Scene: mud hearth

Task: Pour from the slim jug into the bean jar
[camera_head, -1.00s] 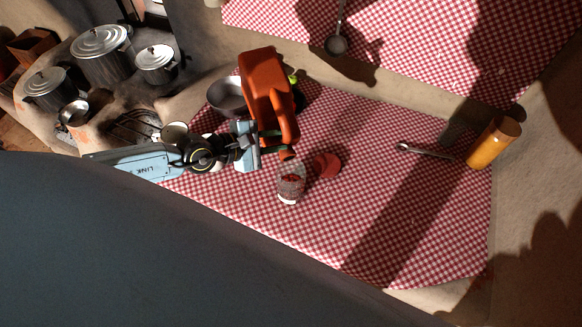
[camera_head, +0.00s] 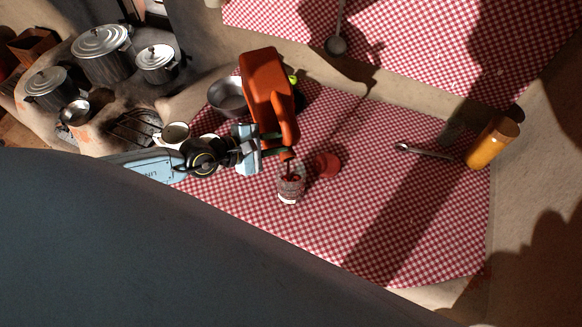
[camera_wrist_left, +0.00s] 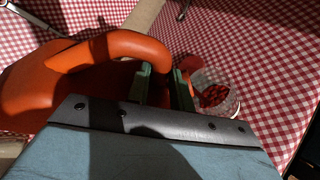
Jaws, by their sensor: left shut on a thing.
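The slim jug (camera_head: 264,72) is orange and is held steeply tilted, its low end by the mouth of the bean jar (camera_head: 291,188). My left gripper (camera_head: 272,145) is shut on the jug. In the left wrist view the jug (camera_wrist_left: 50,85) fills the left side, with the green fingers (camera_wrist_left: 165,85) at its curved handle. The bean jar is clear and stands upright on the checked cloth. Red contents show inside it in the left wrist view (camera_wrist_left: 215,95). A thin dark streak shows between the jug's low end and the jar. My right gripper is not in view.
A red round lid (camera_head: 327,164) lies right of the jar. A metal bowl (camera_head: 229,97) and a white mug (camera_head: 174,134) stand behind the arm. A spoon (camera_head: 425,151) and an amber canister (camera_head: 492,144) are at the right. The front right cloth is clear.

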